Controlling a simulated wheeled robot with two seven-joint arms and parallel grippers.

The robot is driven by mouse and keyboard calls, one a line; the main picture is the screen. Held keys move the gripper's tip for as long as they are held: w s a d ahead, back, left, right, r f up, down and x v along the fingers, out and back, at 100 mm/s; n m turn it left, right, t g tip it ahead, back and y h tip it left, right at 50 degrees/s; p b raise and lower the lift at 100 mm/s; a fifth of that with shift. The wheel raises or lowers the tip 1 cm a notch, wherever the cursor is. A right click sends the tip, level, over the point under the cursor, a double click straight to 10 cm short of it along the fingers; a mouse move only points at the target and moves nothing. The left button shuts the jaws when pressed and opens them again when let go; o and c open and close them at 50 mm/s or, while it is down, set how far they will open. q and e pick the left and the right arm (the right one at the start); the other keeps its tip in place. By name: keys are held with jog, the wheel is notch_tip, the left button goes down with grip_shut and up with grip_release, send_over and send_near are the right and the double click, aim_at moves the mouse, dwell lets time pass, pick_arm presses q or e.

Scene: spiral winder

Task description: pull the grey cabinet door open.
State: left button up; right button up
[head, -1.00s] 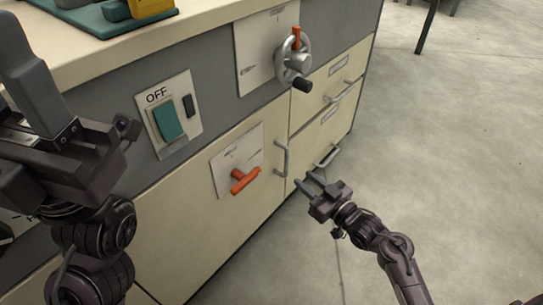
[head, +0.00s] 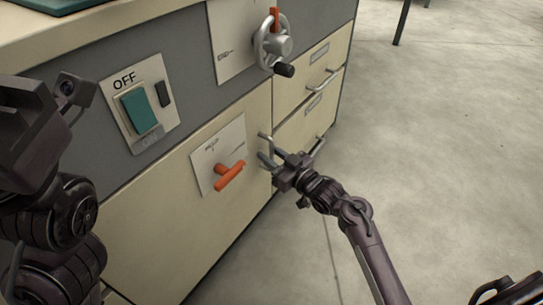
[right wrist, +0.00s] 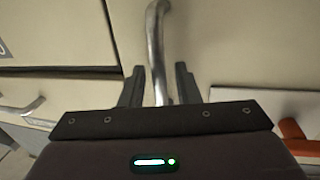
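The cabinet door (head: 175,235) looks cream rather than grey; the cabinet face around it is grey. Its metal bar handle (head: 264,140) stands near the door's right edge, and the door looks shut. My right gripper (head: 266,159) is at the handle's lower part, partly hiding it. In the right wrist view the handle (right wrist: 157,45) runs between the two parted fingers (right wrist: 159,85), with gaps on both sides. My left gripper (head: 30,110) is at the left edge, away from the door handle; its fingers do not show clearly.
An orange T-handle (head: 229,174) sits on a plate on the door. Above are a green OFF switch (head: 139,111) and a handwheel (head: 274,43). Drawers with bar handles (head: 322,82) are right of the door. The floor (head: 440,150) at right is clear.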

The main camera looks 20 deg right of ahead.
grip_shut()
